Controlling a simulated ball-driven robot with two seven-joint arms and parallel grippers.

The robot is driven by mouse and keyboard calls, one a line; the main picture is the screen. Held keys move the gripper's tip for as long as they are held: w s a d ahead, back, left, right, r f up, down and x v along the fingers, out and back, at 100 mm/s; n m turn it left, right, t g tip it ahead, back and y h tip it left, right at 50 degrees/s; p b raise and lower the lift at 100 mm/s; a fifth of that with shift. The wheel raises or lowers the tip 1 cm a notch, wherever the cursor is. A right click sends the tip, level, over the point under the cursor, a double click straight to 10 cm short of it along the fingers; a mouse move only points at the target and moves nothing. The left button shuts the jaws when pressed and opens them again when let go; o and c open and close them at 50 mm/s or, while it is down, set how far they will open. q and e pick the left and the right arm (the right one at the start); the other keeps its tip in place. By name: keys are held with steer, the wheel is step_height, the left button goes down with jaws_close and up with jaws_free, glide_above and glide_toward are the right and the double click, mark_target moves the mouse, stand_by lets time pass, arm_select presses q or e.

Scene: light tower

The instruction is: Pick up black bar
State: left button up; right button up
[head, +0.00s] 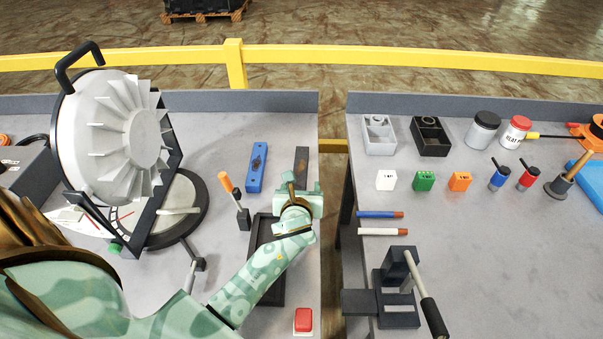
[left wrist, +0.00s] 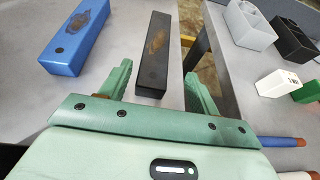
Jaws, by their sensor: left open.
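The black bar (head: 301,163) lies on the left table near its right edge, just beyond my left gripper (head: 300,190) in the head view. In the left wrist view the bar (left wrist: 154,55) is a dark block with a brownish worn patch on top. Its near end lies between the two spread fingers of my left gripper (left wrist: 157,88), with space on both sides. The gripper is open and holds nothing. I cannot tell its height above the table. My right gripper is not in view.
A blue bar (head: 257,167) lies left of the black bar. A black tray (head: 265,233) is under my left forearm. An orange-handled lever (head: 230,190) and a large lamp (head: 115,140) stand to the left. A gap separates the right table (head: 480,245), which holds small blocks and jars.

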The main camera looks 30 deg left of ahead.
mark_target(299, 181)
arm_select(q)
steer(key=shift+x, duration=0.8)
steer(key=x, duration=0.1)
steer(key=b+x, duration=0.1)
steer(key=x, duration=0.1)
steer(key=b+x, duration=0.1)
steer(key=shift+a+f, duration=0.35)
steer(key=shift+a, duration=0.05)
steer(key=shift+w+a, duration=0.1)
steer(key=shift+w, duration=0.1)
steer(key=shift+s+r, duration=0.1)
steer(key=shift+r, duration=0.05)
steer(key=c, duration=1.3)
